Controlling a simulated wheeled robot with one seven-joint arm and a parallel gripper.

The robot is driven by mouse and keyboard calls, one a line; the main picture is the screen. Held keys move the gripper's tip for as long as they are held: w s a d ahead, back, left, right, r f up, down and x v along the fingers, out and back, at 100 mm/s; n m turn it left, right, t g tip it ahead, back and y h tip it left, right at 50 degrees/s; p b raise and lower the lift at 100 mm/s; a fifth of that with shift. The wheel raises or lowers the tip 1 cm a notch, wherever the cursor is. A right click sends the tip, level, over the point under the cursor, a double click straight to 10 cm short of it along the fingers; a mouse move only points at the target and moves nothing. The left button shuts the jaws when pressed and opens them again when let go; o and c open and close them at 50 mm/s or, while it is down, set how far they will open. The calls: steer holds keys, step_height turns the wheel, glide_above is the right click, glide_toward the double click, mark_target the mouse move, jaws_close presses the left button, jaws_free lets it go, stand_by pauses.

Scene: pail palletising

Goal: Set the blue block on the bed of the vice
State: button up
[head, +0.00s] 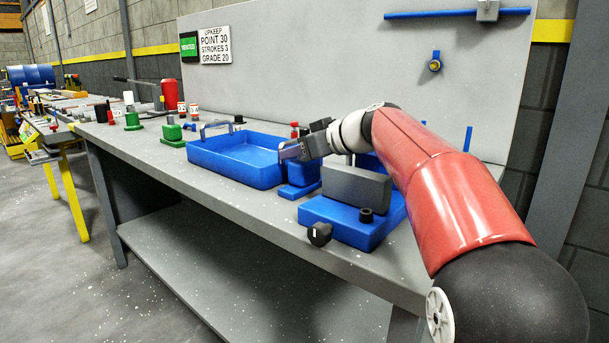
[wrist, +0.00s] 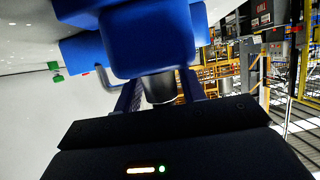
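A blue block (head: 304,172) stands on a low blue plate (head: 300,190) beside the blue tray. It fills the upper middle of the wrist view (wrist: 150,42). My gripper (head: 303,150) is at the block's upper end. In the wrist view its two fingers (wrist: 158,97) lie either side of a dark metal cylinder (wrist: 160,87) just under the block's near face. Whether they press on it cannot be told. The vice (head: 340,222) is right of the block, with a blue base and a grey jaw (head: 356,185). My arm hides its rear and right part.
The blue tray (head: 235,160) with a grey handle is left of the block. A black knob (head: 319,234) is at the vice's front, near the bench edge. Green items (head: 171,133) and a red cylinder (head: 170,95) stand farther left. A grey panel rises behind the bench.

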jaws_close()
steer(key=shift+r, duration=0.15)
